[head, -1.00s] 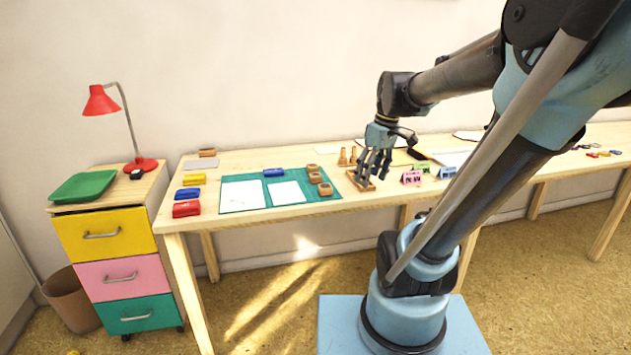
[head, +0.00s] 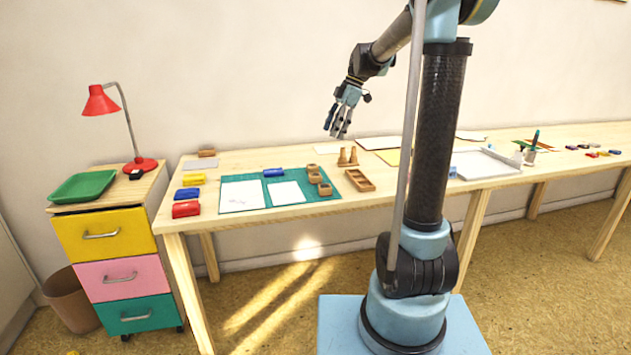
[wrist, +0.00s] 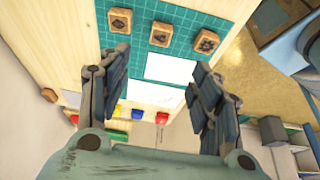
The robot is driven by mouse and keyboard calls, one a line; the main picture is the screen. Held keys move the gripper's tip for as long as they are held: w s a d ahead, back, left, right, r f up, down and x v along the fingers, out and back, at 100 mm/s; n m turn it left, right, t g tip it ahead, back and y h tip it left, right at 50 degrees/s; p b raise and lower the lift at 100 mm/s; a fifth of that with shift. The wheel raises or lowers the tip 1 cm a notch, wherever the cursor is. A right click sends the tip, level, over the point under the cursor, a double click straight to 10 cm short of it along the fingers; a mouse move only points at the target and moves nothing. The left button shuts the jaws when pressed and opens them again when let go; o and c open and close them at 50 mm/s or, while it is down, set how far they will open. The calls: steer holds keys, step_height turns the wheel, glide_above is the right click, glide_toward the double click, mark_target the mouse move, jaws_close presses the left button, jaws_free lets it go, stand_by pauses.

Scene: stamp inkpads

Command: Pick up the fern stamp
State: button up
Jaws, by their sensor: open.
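Three square wooden stamp blocks with dark pictures on top lie in a row along the right end of the green mat (head: 262,204). In the wrist view they are the left block (wrist: 119,20), the middle block (wrist: 160,33) and the right block (wrist: 205,42). The pictures are too small to tell which is the fern. In the head view they are the back block (head: 312,168), the middle one (head: 314,177) and the front one (head: 325,190). My gripper (head: 337,130) is open and empty, high above the table and above the blocks' level; its spread fingers also show in the wrist view (wrist: 162,58).
Two upright wooden pieces (head: 347,157) and a wooden tray (head: 360,180) stand right of the blocks. White sheets (head: 286,193) and a blue pad (head: 273,172) lie on the mat. Red (head: 186,209), blue (head: 188,193) and yellow (head: 194,179) pads are at the table's left.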

mark_target(316, 174)
steer(key=x, duration=1.7)
steer(key=shift+s+a+f, duration=0.1)
steer(key=shift+c, duration=0.5)
steer(key=c, duration=0.9)
